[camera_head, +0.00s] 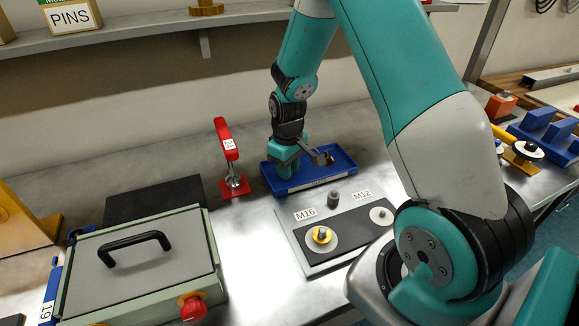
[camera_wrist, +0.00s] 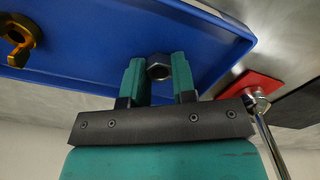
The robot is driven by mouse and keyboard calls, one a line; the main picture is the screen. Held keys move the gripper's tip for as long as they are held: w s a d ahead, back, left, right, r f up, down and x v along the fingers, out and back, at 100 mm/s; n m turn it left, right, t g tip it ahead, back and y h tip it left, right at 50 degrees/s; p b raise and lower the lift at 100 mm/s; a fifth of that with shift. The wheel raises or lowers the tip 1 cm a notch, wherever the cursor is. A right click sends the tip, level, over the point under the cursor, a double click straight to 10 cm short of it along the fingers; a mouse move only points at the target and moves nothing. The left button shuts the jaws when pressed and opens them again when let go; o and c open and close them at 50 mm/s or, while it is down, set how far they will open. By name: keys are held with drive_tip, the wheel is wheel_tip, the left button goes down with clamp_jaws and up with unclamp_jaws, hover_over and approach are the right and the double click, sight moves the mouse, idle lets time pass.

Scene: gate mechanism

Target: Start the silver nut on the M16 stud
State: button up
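The silver nut (camera_wrist: 159,67) sits between the two teal fingers of my gripper (camera_wrist: 159,76) in the wrist view. The nut fills the gap, with a finger against each side. In the head view my gripper (camera_head: 287,172) points down at the left part of the blue tray (camera_head: 347,161); the nut is hidden there.
A brass wing-shaped part (camera_wrist: 20,40) lies in the tray. A red toggle clamp (camera_head: 230,150) stands left of the tray. The plate also bears a dark grey post (camera_head: 333,198) and a smaller M12 stud (camera_head: 381,212). A green-grey box (camera_head: 140,265) with a black handle stands front left.

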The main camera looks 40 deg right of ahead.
drive_tip(key=shift+r, duration=0.15)
drive_tip(key=shift+r+p, duration=2.75)
drive_tip(key=shift+r, duration=0.3)
drive_tip(key=shift+f, duration=0.1)
